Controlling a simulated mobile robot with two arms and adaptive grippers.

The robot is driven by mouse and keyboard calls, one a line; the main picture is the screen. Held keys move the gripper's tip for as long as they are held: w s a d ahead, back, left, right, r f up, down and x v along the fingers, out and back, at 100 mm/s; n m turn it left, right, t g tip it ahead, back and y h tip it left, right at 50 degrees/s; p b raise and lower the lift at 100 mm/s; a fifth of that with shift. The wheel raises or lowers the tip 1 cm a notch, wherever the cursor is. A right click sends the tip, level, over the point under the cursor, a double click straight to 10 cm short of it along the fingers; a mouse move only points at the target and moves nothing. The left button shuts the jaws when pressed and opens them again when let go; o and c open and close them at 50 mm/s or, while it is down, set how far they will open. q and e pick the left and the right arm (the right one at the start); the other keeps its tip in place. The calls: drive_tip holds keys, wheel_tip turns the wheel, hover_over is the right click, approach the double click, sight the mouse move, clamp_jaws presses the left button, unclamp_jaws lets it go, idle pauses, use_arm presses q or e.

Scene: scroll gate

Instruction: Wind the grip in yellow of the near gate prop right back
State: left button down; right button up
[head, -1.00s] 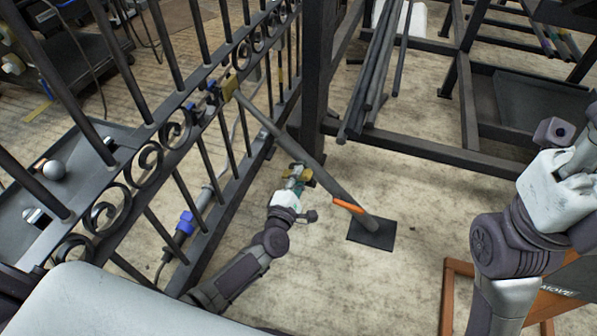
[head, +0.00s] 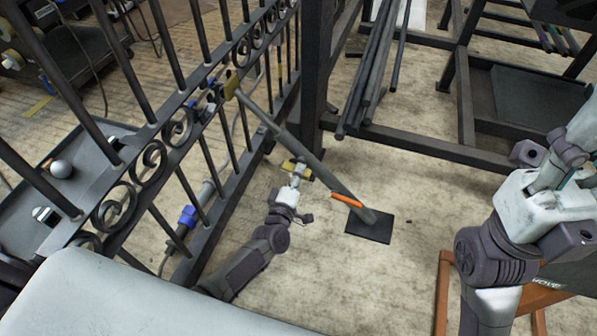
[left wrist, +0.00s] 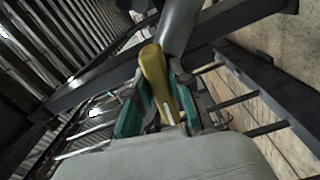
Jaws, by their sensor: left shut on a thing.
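The near gate prop (head: 308,157) is a grey slanted tube, running from a brass-coloured bracket (head: 229,83) on the gate down to a dark floor plate (head: 370,228). Its yellow grip (head: 291,165) sticks out on the left side of the tube, about midway down. My left gripper (head: 293,180) reaches up from below and is shut on the yellow grip. In the left wrist view the yellow grip (left wrist: 153,72) lies between the teal fingers, close to the grey tube (left wrist: 180,25). The fingers partly hide the grip.
The dark scroll gate (head: 170,135) stands close on the left of my left arm. An orange lever (head: 347,200) sits low on the prop. A dark rack (head: 420,150) with long bars stands behind on the right. Bare floor lies around the plate.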

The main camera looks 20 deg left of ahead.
use_arm(q)
drive_tip(key=shift+d+f, duration=0.1)
drive_tip(key=c, duration=1.1)
unclamp_jaws()
drive_tip(key=shift+o, duration=0.3)
drive_tip(key=s, duration=1.2)
drive_tip(key=shift+a, duration=0.25)
